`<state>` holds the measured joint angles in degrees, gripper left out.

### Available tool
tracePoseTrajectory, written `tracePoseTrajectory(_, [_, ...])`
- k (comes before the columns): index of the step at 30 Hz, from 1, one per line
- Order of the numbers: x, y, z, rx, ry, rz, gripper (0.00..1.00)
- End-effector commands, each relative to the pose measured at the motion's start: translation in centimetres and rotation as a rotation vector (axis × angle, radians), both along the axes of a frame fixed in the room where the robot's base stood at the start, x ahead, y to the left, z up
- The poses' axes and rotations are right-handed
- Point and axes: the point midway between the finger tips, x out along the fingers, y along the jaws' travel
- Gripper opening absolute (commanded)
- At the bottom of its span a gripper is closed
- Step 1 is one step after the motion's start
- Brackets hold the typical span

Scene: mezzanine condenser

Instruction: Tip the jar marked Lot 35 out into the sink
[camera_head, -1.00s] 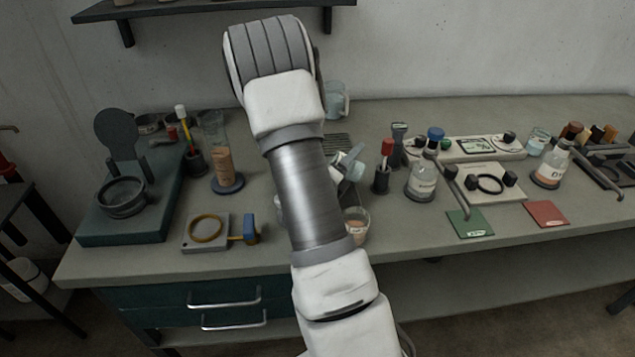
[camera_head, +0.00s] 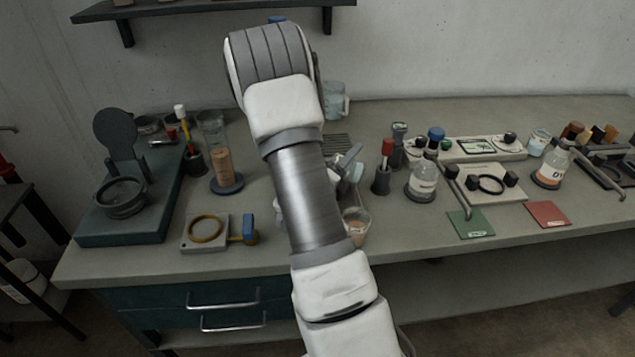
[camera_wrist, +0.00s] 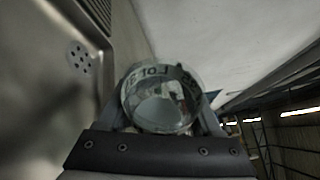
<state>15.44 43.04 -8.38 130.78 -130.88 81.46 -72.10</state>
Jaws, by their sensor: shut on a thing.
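In the wrist view my gripper (camera_wrist: 165,128) is shut on a clear glass jar (camera_wrist: 160,98). Its dark lettering begins "LOT 3"; the last digit is unclear. Something pale shows within the glass. The metal sink (camera_wrist: 40,110) fills the left of that view, with drain holes (camera_wrist: 80,57) and a ribbed edge. The jar appears to the right of the drain. In the head view my arm hides most of the sink area.
A green mat (camera_head: 470,224) and red mat (camera_head: 547,214) lie near the front edge. A ring fixture (camera_head: 206,230) sits left.

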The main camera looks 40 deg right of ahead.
Motion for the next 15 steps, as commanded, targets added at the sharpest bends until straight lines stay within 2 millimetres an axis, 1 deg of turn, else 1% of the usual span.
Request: tracePoseTrajectory(15, [0.40, 0.37, 0.26, -0.034, 0.036, 0.000, 0.00])
